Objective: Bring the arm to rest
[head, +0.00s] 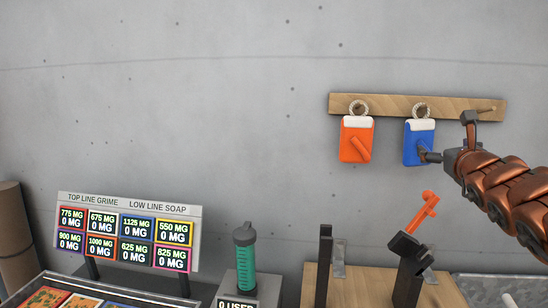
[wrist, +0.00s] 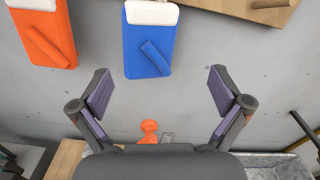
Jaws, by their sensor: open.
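My arm comes in from the right in the head view, with my gripper (head: 447,138) raised near the wall board. The gripper is open, and its fingers (wrist: 160,88) stand wide apart with nothing between them in the wrist view. A blue float-like block (head: 419,144) with a white top hangs by a rope ring from the board. One finger overlaps its right edge in the head view. In the wrist view the blue block (wrist: 149,45) shows beyond the fingertips, and I cannot tell whether anything touches.
An orange block (head: 354,141) hangs left of the blue one on the wooden board (head: 388,103); a bare peg (head: 487,109) is at right. Below stand a wooden bench (head: 352,288) with dark uprights and an orange piece (head: 424,211), a green bottle (head: 245,258) and a sign panel (head: 128,232).

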